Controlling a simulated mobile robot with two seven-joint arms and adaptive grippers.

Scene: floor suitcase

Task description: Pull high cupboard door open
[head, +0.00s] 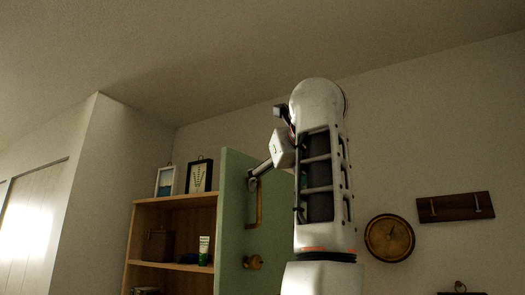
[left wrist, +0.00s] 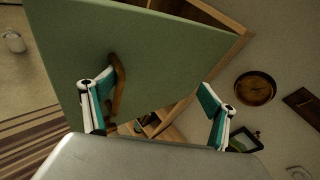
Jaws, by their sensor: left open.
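The green cupboard door (head: 235,215) stands swung out from the wooden cupboard (head: 172,201), whose shelves show to its left. A brown curved handle (head: 258,208) is on the door's face, and a round knob (head: 253,262) sits below it. My left gripper (head: 264,146) is at the door's upper part, partly hidden by my arm. In the left wrist view, its fingers (left wrist: 145,88) are wide apart. The handle (left wrist: 119,88) appears between them, close to the left finger; I cannot tell whether they touch. My right gripper is not in view.
Two framed pictures (head: 198,176) stand on top of the cupboard. A tube (head: 204,250) and a brown box (head: 158,246) stand on a shelf. A round clock (head: 389,238) and a hook rack (head: 455,207) hang on the wall at right.

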